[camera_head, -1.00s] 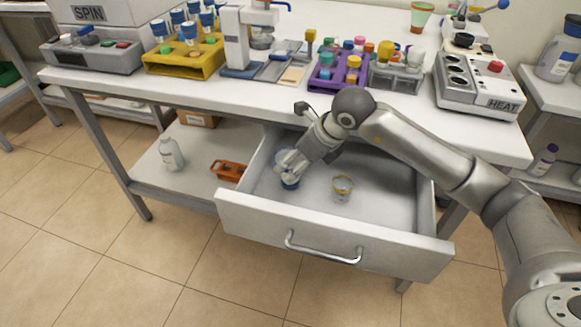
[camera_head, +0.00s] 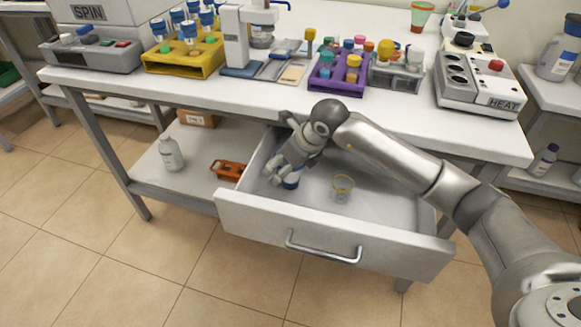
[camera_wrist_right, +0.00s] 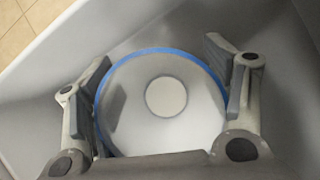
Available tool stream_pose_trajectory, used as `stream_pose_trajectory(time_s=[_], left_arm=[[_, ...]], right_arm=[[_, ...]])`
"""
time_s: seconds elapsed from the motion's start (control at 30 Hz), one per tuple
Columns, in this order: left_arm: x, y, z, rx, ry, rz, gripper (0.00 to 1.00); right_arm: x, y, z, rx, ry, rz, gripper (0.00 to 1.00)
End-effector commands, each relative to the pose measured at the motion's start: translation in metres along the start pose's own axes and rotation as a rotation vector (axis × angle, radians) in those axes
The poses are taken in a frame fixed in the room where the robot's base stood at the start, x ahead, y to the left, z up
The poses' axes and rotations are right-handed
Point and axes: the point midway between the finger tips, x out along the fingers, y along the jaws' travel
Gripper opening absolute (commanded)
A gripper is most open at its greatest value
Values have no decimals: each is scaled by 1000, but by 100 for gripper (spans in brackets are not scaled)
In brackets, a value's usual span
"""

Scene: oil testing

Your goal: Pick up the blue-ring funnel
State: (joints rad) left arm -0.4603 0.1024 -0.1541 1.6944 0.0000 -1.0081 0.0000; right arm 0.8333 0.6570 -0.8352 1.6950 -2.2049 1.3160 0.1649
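The blue-ring funnel (camera_head: 291,182) is in the left part of the open drawer, partly hidden by my right gripper (camera_head: 274,174). In the right wrist view, the funnel (camera_wrist_right: 195,120) fills the middle, with its blue rim and a pale round centre facing the camera. The fingers of my right gripper (camera_wrist_right: 158,88) stand open on opposite sides of the rim. The left finger is very close to the rim; whether it touches I cannot tell. My left gripper is not in view.
The bench above holds a purple rack (camera_head: 322,84), a yellow rack (camera_head: 184,66) and a heater (camera_head: 478,98). An orange rack (camera_head: 228,169) lies on the lower shelf.

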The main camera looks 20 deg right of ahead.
Motion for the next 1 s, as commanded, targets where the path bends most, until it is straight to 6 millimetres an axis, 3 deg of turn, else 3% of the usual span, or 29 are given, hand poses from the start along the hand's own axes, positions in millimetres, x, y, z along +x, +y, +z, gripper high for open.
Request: stream_pose_trajectory(time_s=[0.03,0.13,0.23,0.73,1.0], left_arm=[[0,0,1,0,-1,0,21],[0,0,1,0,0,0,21],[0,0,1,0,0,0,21],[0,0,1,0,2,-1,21],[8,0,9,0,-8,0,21]], right_arm=[[0,0,0,0,0,0,59],[0,0,0,0,0,0,46],[0,0,0,0,1,0,42],[-4,0,2,0,0,-1,41],[-33,0,17,-2,-3,-2,41]])
